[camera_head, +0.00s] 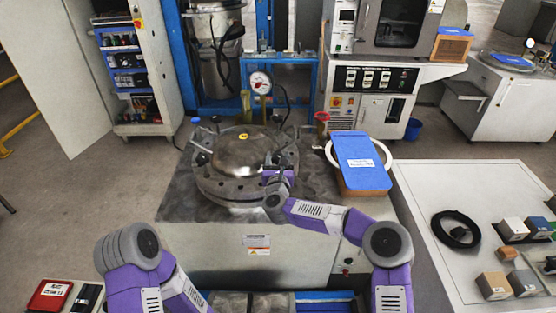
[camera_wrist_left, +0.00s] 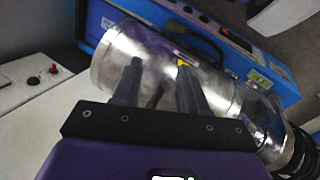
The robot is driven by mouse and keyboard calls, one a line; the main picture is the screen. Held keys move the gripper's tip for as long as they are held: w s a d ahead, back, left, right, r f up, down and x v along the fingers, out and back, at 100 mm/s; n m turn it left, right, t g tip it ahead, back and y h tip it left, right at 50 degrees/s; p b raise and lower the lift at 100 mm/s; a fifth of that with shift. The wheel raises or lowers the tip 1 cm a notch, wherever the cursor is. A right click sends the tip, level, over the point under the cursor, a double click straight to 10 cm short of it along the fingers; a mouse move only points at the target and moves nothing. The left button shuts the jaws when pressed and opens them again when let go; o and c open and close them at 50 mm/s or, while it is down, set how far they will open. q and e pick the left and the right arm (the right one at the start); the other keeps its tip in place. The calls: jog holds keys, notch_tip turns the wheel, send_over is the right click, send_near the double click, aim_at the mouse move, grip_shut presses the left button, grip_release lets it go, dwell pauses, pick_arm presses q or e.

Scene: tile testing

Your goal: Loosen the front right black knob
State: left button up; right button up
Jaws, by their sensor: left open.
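The round metal pressure vessel (camera_head: 240,155) with a domed lid sits on a grey machine top in the middle of the head view. Black clamps and knobs stand around its rim, one at the left (camera_head: 200,158). My right gripper (camera_head: 278,170) is at the front right of the rim. It covers the front right black knob, so I cannot tell whether its jaws are around it or closed. My left gripper (camera_wrist_left: 158,78) shows in the left wrist view with its fingers apart and nothing between them.
A blue-covered box (camera_head: 362,162) stands on the machine right of the vessel. A pressure gauge (camera_head: 260,82) stands behind it. A white table (camera_head: 480,200) at the right holds a coiled black cable (camera_head: 456,229) and several small blocks. A red box (camera_head: 49,296) lies at lower left.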

jog(key=c, duration=0.6)
jog(key=shift+d+n+y, duration=0.1)
jog(key=shift+n+y, duration=0.3)
jog(key=shift+y, duration=0.2)
jog(key=n+y, duration=0.1)
jog(key=y, duration=0.1)
jog(key=n+y, duration=0.1)
jog(key=y, duration=0.1)
jog(key=shift+d+f+n+g, duration=0.1)
jog(key=shift+f+n+g, duration=0.05)
jog(key=shift+n+g, duration=0.2)
jog(key=n+g+y, duration=0.1)
jog(key=y, duration=0.1)
jog(key=n+g+y, duration=0.1)
jog(key=n+y, duration=0.1)
jog(key=y, duration=0.1)
jog(key=shift+n+g, duration=0.25)
jog(key=shift+g, duration=0.1)
jog(key=n+g+y, duration=0.1)
jog(key=y, duration=0.1)
jog(key=n+g+y+p, duration=0.1)
jog(key=n+g, duration=0.1)
jog(key=shift+r+y, duration=0.2)
jog(key=shift+y, duration=0.2)
jog(key=shift+n+g+y+p, duration=0.85)
jog(key=shift+n+g, duration=0.35)
jog(key=shift+g, duration=0.4)
jog(key=shift+f+n+g+y, duration=0.15)
jog(key=shift+n+g+y, duration=0.4)
jog(key=shift+g, duration=0.25)
